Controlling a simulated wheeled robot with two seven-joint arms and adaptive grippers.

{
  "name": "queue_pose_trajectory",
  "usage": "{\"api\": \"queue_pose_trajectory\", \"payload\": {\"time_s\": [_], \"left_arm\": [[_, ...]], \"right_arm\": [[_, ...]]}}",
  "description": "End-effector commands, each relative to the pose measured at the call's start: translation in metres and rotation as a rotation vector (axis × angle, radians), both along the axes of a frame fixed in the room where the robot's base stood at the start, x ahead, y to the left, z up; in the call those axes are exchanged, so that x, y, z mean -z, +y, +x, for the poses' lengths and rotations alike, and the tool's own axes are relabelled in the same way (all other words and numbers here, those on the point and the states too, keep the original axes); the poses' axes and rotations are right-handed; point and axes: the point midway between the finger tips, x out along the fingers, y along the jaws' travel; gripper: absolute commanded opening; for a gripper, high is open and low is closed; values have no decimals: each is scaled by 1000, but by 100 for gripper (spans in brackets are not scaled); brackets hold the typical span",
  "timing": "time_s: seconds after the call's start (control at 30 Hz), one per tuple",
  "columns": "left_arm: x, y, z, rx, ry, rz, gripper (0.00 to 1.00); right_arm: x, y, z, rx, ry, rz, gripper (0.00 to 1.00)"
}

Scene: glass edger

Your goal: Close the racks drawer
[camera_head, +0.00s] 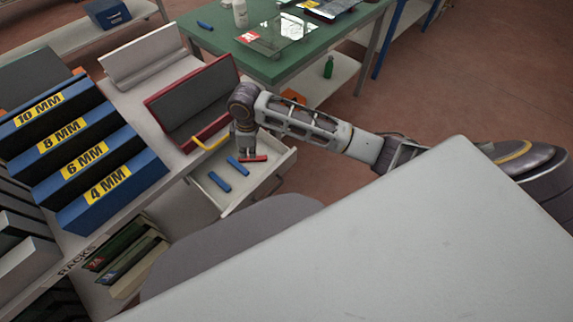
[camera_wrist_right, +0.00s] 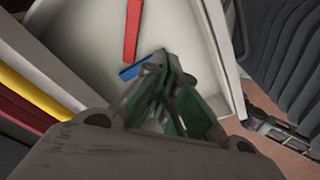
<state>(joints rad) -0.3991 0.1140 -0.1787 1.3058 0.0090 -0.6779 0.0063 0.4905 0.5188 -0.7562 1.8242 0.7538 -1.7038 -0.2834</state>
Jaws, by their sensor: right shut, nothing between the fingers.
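A pale drawer (camera_head: 225,203) stands pulled out from the bench. Two blue strips (camera_head: 220,181) and a red strip (camera_head: 254,159) lie in it. A RACKS label (camera_head: 76,259) is on the bench edge at lower left; I cannot tell whether it belongs to this drawer. My right gripper (camera_head: 246,153) points down over the drawer's far part, shut and empty. In the wrist view its fingers (camera_wrist_right: 163,88) are together in front of the drawer floor (camera_wrist_right: 190,60), near the red strip (camera_wrist_right: 132,30). Whether they touch the drawer is unclear. My left gripper is not in view.
A red-edged tray (camera_head: 195,100) with a yellow bar (camera_head: 211,143) lies on the bench beside my right gripper. Blue racks marked 4 to 10 MM (camera_head: 110,192) stand at left. Dark sheets (camera_head: 125,250) fill a lower shelf. A green table (camera_head: 265,66) stands behind.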

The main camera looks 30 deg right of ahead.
Motion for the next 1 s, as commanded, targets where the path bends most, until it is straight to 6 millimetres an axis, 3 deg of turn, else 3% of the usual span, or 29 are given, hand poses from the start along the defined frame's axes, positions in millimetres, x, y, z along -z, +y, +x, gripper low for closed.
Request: {"api": "queue_pose_trajectory", "payload": {"time_s": [0.2,0.5,1.0], "left_arm": [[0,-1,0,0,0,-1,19],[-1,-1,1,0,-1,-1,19],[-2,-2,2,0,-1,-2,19]], "right_arm": [[7,19,-21,44,-21,61,0],[10,33,-46,135,-50,131,0],[12,30,-78,320,-90,210,0]]}}
